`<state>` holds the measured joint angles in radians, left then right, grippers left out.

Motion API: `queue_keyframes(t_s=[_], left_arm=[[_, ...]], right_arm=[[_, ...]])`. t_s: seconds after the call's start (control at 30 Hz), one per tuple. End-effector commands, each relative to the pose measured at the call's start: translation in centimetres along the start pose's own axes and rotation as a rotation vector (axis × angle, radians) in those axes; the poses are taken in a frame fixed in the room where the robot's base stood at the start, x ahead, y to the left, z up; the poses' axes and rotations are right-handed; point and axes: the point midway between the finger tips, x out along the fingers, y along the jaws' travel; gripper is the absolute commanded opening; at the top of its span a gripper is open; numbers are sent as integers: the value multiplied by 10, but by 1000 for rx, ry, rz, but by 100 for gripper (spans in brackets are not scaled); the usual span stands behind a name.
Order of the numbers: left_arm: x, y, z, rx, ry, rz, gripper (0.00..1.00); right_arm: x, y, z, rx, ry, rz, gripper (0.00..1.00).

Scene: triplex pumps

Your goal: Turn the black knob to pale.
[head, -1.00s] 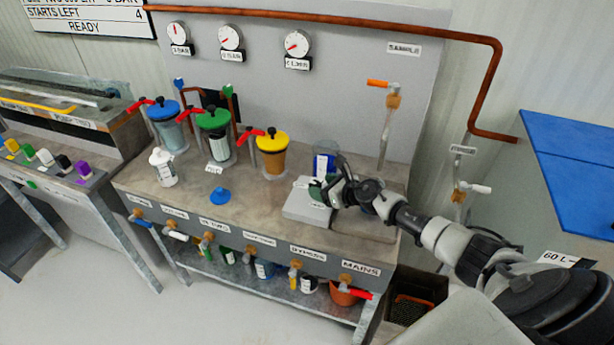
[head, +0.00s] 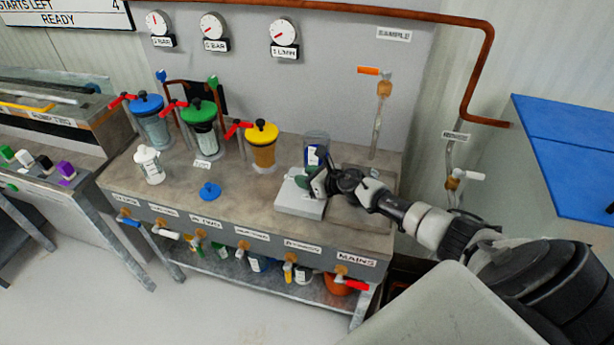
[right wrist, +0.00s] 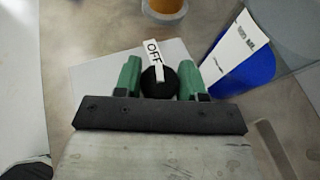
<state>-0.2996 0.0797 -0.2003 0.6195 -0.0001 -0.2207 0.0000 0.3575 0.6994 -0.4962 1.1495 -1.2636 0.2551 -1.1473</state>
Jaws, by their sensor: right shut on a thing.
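In the right wrist view a round black knob (right wrist: 160,83) sits on a pale grey box, with a white strip reading OFF (right wrist: 153,57) at it. The green fingers of my right gripper (right wrist: 157,72) stand on both sides of the knob, shut on it. In the head view my right gripper (head: 306,182) is at the pale grey box (head: 297,204) on the bench; the hand hides the knob there. No marking for pale is readable. My left gripper is not in view.
Yellow-lidded (head: 262,145), green-lidded (head: 200,127) and blue-lidded (head: 151,120) canisters, a white bottle (head: 149,165) and a blue cap (head: 210,190) are further left.

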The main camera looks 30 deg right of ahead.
Motion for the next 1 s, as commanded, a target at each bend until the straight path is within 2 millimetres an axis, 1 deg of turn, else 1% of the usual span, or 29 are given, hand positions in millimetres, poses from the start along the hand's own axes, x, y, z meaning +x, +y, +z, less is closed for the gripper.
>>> queue_keyframes(t_s=[0.17, 0.27, 0.37, 0.53, 0.7, 0.83, 1.0], left_arm=[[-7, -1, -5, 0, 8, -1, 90], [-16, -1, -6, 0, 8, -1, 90], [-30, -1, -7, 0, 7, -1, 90], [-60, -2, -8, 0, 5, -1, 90], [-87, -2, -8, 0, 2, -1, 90], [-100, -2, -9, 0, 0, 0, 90], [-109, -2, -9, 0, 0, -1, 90]], right_arm=[[-1, 0, 2, 7, 0, -18, 16], [-2, 0, 4, 20, 1, -46, 16], [-2, 1, 6, 39, 1, -92, 16], [-3, 1, 9, 86, 2, -208, 16], [-2, 3, 7, 156, 2, -355, 16], [-1, 2, 5, 200, 2, -471, 16], [0, 2, 3, 261, 1, -619, 16]])
